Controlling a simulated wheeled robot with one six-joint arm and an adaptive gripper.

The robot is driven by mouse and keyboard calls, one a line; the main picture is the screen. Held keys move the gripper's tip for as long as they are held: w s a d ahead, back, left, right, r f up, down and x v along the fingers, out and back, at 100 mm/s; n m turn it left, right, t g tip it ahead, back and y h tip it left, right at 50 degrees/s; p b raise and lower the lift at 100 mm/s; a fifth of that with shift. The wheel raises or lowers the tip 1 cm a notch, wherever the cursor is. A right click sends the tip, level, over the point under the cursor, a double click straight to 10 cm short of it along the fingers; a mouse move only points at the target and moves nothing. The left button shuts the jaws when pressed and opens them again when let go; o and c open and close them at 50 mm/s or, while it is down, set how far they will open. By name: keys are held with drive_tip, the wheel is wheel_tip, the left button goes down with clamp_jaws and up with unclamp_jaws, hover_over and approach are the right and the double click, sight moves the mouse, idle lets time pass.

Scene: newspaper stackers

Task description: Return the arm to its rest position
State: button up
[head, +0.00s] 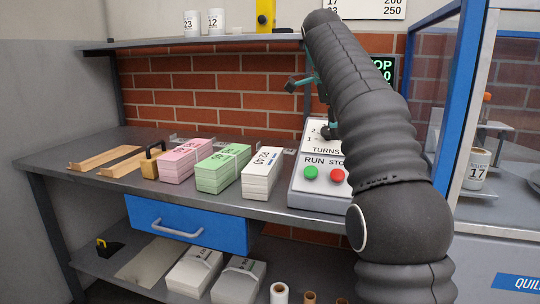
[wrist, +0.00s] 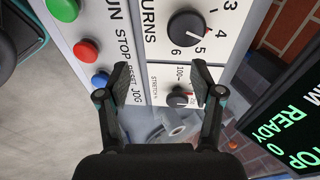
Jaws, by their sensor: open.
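My arm rises on the right in the head view and bends over the control panel (head: 307,195). My gripper (wrist: 164,82) is open and empty in the wrist view, with its two fingers apart in front of the panel face. In the wrist view the panel shows a black TURNS knob (wrist: 187,28), a smaller stretch knob (wrist: 180,97), and red (wrist: 86,49), green (wrist: 62,8) and blue (wrist: 100,80) buttons. In the head view my arm hides part of the panel and most of the gripper. I cannot tell whether the fingers touch the panel.
Pink (head: 186,160), green (head: 223,168) and white (head: 262,174) bundles stand on the bench (head: 120,183) left of the panel. A shelf (head: 180,41) with cups runs above. A blue-framed enclosure (head: 462,95) stands close on the right. A display (wrist: 290,135) is near the gripper.

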drive_tip(key=s+f+n+y, duration=0.1)
drive_tip(key=s+f+n, duration=0.4)
drive_tip(key=s, duration=0.4)
drive_tip(key=s+f+n+y, duration=0.1)
drive_tip(key=s+f+n, duration=0.1)
drive_tip(key=s+n, duration=0.6)
drive_tip(key=s+a+f+n+t+y, duration=0.1)
drive_tip(key=s+f+n, duration=0.7)
drive_tip(key=s+f, duration=1.1)
drive_tip(key=shift+f+n+t, duration=0.3)
drive_tip(key=shift+f+n, duration=0.1)
drive_tip(key=shift+f, duration=0.3)
